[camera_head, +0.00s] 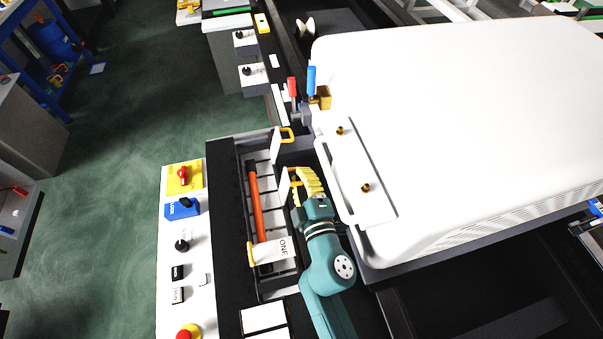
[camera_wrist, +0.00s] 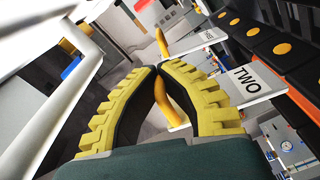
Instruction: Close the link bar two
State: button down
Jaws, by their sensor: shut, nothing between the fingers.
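Link bar two is a white plate marked TWO (camera_wrist: 248,82) with a curved yellow handle (camera_wrist: 172,105). In the wrist view the handle shows between my gripper's yellow ribbed fingers, behind their tips. In the head view the plate (camera_head: 284,187) lies at the right side of the long box, not across the orange bar. My gripper (camera_head: 306,180) is right beside it and hides most of its handle. The fingertips (camera_wrist: 158,72) meet in the wrist view, so the gripper is shut. I cannot tell whether a finger touches the handle.
Link bar one (camera_head: 270,249), marked ONE, lies across the orange bar (camera_head: 257,205), its handle at the left. A third plate (camera_head: 275,145) has its yellow handle (camera_head: 288,134) at the right. A large white housing (camera_head: 460,120) is close right of my arm. A switch panel (camera_head: 185,260) lies left.

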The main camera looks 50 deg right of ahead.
jog(key=shift+r, duration=0.1)
jog(key=w+a+n, duration=0.5)
jog(key=a+n, duration=0.3)
jog(key=n, duration=0.4)
jog(key=shift+w+a, duration=0.35)
dwell(0.4)
jog(key=c, duration=1.2)
grip_release()
jog(key=shift+o, duration=0.2)
